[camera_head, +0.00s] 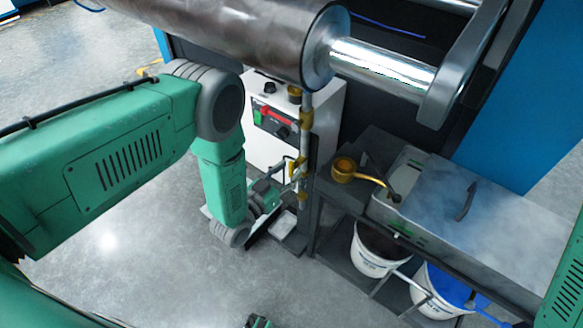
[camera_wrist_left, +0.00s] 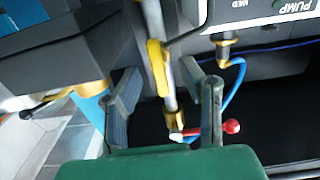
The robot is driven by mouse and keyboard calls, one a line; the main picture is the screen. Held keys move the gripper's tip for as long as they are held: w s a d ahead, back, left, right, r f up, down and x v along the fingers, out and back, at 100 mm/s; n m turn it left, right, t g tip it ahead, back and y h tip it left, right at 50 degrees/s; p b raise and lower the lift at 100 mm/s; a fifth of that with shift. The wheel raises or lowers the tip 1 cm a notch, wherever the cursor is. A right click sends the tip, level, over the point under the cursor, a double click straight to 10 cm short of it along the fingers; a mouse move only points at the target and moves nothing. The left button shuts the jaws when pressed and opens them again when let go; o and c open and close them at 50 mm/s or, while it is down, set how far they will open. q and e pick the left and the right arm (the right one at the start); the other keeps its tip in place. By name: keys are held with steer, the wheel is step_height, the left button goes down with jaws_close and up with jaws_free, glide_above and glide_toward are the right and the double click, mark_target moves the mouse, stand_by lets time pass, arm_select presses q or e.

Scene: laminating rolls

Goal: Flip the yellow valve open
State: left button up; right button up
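The yellow valve (camera_head: 298,164) is on a thin upright pipe with brass fittings, below the large roller. In the left wrist view the yellow valve handle (camera_wrist_left: 157,66) lies roughly along the pale pipe. My left gripper (camera_head: 287,184) is low beside the pipe in the head view. In the left wrist view my left gripper (camera_wrist_left: 164,92) is open, with one finger on each side of the pipe and a gap to the handle. A dark green piece at the bottom edge of the head view looks like part of my right gripper (camera_head: 258,322); its fingers cannot be made out.
A red-knobbed lever (camera_wrist_left: 231,126) shows near the right finger. Floor at left is clear.

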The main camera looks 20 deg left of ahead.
arm_select(q)
steer(key=v, duration=1)
steer(key=shift+s, duration=0.2)
steer(key=shift+a, duration=0.1)
arm_select(e)
steer(key=shift+w, duration=0.1)
